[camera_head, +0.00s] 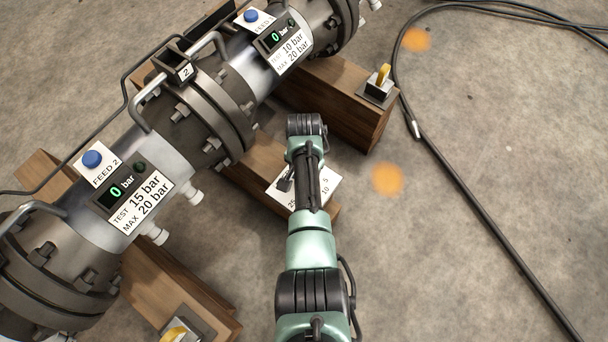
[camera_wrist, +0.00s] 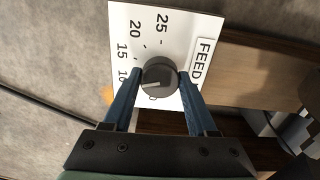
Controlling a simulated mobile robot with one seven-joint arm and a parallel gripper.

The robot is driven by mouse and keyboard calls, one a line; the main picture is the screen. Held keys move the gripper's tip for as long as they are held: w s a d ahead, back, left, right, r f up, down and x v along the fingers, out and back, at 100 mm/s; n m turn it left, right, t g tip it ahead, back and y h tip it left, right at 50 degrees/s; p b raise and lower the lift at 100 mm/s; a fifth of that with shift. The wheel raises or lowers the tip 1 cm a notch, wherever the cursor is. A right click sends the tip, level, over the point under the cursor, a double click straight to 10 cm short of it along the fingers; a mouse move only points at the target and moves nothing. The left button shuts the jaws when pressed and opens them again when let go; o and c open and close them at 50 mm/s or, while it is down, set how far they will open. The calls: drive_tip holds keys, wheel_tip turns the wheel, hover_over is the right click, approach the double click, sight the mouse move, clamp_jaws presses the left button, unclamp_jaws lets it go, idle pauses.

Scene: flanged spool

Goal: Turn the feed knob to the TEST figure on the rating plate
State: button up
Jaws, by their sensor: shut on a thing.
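The feed knob (camera_wrist: 155,68) is a round dark grey knob on a white dial plate (camera_wrist: 182,24) marked 25, 20, 15 and 10. Its white line points left and slightly down, below the 10; lower figures are partly hidden. My gripper (camera_wrist: 160,75) is shut on the knob, one blue finger on each side. In the head view the dial plate (camera_head: 329,184) sits on a wooden beam, partly covered by my arm. One rating plate (camera_head: 142,204) reads TEST 15 bar, MAX 20 bar, near FEED 2. Another (camera_head: 291,50) reads TEST 10 bar, MAX 20 bar, near FEED 1.
Both displays, FEED 2 (camera_head: 118,190) and FEED 1 (camera_head: 277,37), read 0 bar. Blue buttons (camera_head: 92,159) (camera_head: 251,15) stand beside them. The flanged pipe lies on wooden beams (camera_head: 345,95). A black hose (camera_head: 470,200) crosses the floor at right. The dial's FEED label (camera_wrist: 204,62) is cut off.

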drive_tip(key=o, duration=1.4)
drive_tip(key=shift+c, duration=0.2)
wheel_tip(320, 180, up, 13)
drive_tip(key=p, duration=0.7)
